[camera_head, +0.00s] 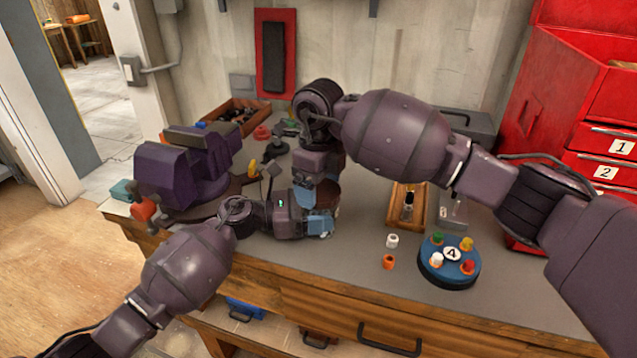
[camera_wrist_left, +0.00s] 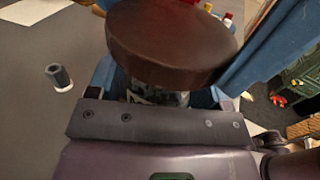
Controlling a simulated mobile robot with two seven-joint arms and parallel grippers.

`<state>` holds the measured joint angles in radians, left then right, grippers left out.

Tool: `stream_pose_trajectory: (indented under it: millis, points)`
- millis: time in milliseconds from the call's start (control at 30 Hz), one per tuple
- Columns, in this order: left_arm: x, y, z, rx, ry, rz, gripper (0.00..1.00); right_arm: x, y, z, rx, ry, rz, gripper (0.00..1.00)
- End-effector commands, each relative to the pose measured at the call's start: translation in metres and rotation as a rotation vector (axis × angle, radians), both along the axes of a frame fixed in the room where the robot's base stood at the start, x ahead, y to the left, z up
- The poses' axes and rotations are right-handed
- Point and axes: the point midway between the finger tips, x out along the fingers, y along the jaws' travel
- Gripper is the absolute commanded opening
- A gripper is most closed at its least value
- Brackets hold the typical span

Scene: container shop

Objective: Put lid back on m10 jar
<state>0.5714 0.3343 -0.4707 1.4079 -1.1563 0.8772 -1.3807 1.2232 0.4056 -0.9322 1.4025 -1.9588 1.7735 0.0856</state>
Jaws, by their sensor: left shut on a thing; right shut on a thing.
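The brown lid (camera_wrist_left: 170,42) fills the upper middle of the left wrist view, directly above the jar. The jar (camera_wrist_left: 158,97) shows only as a clear strip with metal bits inside, between the blue fingers of my left gripper. My left gripper (camera_head: 319,226) is shut on the jar low over the bench. My right gripper (camera_head: 325,193) points down from above and is shut on the lid, with a blue finger at each side of it. In the head view the grippers mostly hide the jar and lid. I cannot tell whether lid and rim touch.
A purple vise (camera_head: 185,170) stands left on the workbench (camera_head: 350,255). A blue round holder (camera_head: 447,280) with coloured pegs, loose white (camera_head: 392,241) and orange (camera_head: 389,261) pieces and a wooden tray (camera_head: 395,212) lie right. A red cabinet (camera_head: 545,110) stands at the right.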

Motion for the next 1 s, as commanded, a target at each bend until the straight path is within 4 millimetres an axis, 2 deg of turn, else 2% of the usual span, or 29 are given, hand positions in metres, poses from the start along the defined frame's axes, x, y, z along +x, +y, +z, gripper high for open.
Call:
stream_pose_trajectory:
  millis: [1000]
  points:
    - [0.0002, 0.0005, -0.0008, 0.002, 0.001, 0.002, 0.06, 0.002, -0.0059, 0.0007, 0.001, -0.002, -1.461, 0.61]
